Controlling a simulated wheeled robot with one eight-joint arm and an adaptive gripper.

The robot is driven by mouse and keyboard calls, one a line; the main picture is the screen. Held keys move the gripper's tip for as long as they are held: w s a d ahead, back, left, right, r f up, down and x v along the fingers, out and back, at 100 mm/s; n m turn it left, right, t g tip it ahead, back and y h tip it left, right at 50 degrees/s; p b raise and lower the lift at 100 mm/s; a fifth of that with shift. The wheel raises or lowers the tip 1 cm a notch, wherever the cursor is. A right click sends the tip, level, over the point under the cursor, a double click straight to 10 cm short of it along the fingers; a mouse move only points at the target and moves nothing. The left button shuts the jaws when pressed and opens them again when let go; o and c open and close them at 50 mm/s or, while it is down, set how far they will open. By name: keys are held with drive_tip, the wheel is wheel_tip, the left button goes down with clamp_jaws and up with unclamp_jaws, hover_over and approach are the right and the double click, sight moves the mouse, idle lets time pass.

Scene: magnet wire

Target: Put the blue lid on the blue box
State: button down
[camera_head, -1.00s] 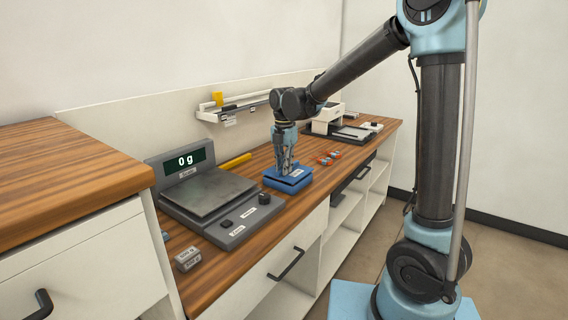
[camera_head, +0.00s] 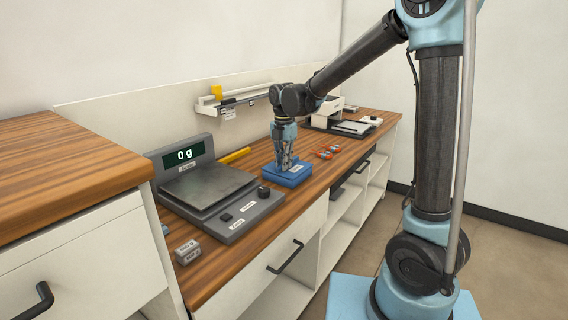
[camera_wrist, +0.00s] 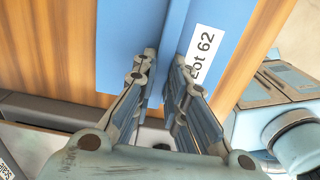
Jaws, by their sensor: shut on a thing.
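The blue lid (camera_head: 299,169) lies over the blue box (camera_head: 290,182) on the wooden counter, and the two look like one block with no clear gap. My gripper (camera_head: 285,163) points down from above and is shut on the raised ridge along the middle of the lid. In the wrist view my gripper (camera_wrist: 165,68) has its fingers on both sides of this ridge, and the lid (camera_wrist: 118,50) fills the upper middle. A white label reading "Lot 62" is beside the ridge. The lid hides the box there, so I cannot tell whether it is fully seated.
A scale (camera_head: 208,190) reading 0 g stands left of the box, with a yellow stick (camera_head: 235,156) behind it. Small red-and-grey parts (camera_head: 328,152) lie to the right. A grey weight block (camera_head: 187,252) is near the front edge. A wall shelf (camera_head: 240,100) is behind.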

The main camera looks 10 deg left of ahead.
drive_tip(key=shift+f, duration=0.15)
drive_tip(key=c, duration=1.5)
unclamp_jaws()
drive_tip(key=shift+c, duration=0.2)
drive_tip(key=shift+r, duration=4)
